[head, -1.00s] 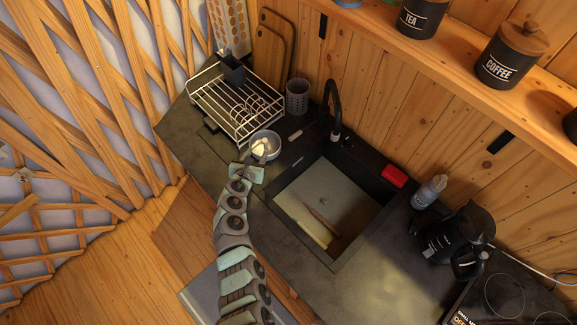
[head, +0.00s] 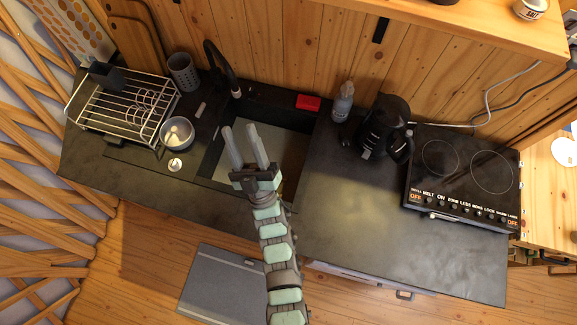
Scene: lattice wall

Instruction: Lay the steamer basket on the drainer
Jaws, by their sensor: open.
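A round metal bowl-like piece (head: 177,133), which looks like the steamer basket, sits on the dark counter close to the front right corner of the drainer. I cannot tell whether it touches the drainer. The drainer (head: 104,127) is a silver wire rack at the left end of the counter, with several wire rings and a dark cutlery holder. My gripper (head: 240,128) is open and empty, its two fingers pointing up the picture over the sink. It is to the right of the bowl and apart from it.
A small white round item (head: 175,164) lies in front of the bowl. The sink (head: 208,165) has a black faucet (head: 225,70) behind it. A grey cup (head: 184,71), a red block (head: 308,102), a bottle (head: 343,101) and a coffee maker (head: 384,125) stand along the back.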

